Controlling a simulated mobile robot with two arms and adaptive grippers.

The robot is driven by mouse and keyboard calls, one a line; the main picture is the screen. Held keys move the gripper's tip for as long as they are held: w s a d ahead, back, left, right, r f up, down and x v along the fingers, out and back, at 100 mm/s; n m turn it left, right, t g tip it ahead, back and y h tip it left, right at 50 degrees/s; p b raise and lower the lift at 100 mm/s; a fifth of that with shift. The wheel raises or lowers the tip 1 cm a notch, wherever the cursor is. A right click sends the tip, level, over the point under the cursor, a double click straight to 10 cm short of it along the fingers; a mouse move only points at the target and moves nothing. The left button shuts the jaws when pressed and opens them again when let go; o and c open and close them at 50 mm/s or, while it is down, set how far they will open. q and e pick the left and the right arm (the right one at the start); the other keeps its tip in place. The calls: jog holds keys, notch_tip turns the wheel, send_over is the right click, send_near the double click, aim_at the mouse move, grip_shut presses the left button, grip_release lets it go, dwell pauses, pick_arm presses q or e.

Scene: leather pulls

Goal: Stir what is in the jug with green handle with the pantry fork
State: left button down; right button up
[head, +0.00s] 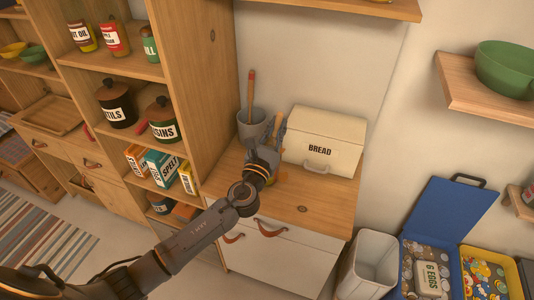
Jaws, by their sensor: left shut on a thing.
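My left gripper (267,153) is over the wooden counter, between a grey pot and the bread box. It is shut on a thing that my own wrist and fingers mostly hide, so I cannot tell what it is. The grey pot (251,127) stands at the back left of the counter. A long utensil (251,90) with a wooden and red handle stands upright in it; its lower end is hidden. I cannot make out a jug with a green handle, nor clearly identify the pantry fork. My right gripper is out of view.
The cream bread box (325,140) stands right of my gripper. The counter's front right (312,195) is clear. A tall shelf unit (205,75) borders the left. A white bin (370,262) and a blue crate (452,215) stand right of the cabinet. A green bowl (508,68) sits on a shelf.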

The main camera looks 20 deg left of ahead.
aim_at(277, 118)
pick_arm(q)
jog(key=shift+r, duration=0.15)
notch_tip(277, 118, up, 3)
jog(key=p, duration=0.3)
jog(key=shift+r+p, duration=0.35)
jog(key=shift+r, duration=0.55)
